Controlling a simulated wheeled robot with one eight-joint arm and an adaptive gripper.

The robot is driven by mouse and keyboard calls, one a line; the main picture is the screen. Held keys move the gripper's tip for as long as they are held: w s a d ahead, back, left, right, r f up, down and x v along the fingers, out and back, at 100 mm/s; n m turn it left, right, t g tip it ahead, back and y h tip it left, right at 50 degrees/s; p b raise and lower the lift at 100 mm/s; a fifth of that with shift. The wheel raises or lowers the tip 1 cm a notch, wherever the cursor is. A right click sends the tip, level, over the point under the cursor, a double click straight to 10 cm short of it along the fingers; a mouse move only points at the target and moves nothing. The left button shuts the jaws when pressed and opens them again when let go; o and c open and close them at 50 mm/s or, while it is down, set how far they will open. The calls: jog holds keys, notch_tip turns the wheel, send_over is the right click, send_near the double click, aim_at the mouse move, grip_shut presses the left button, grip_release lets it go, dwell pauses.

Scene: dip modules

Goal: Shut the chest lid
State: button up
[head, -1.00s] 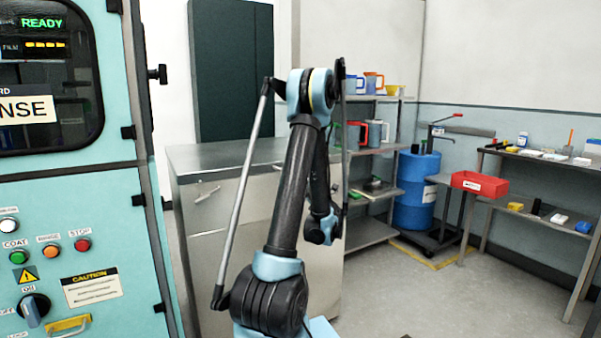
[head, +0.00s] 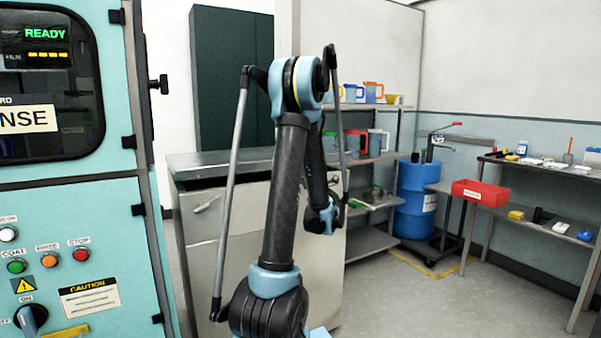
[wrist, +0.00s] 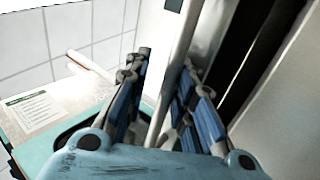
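A pale metal chest-like box (head: 207,222) stands behind my arm in the head view. Its grey flat top (head: 215,161) lies roughly level, with a dark line under its front edge. I cannot tell whether that top is fully down. A small handle or latch shows on its front (head: 206,204). My arm hides its right part. My gripper (wrist: 165,100) shows in the wrist view with its blue-padded fingers apart. A pale upright bar (wrist: 172,80) appears between the fingers; I cannot tell whether they touch it. The gripper is not clearly visible in the head view.
A teal machine (head: 85,215) stands close on the left. A shelf rack (head: 372,240), a blue barrel (head: 414,200) and a table with a red bin (head: 479,193) stand to the right. The floor (head: 400,305) at front right is clear.

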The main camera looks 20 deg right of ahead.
jog(key=shift+r, duration=1.45)
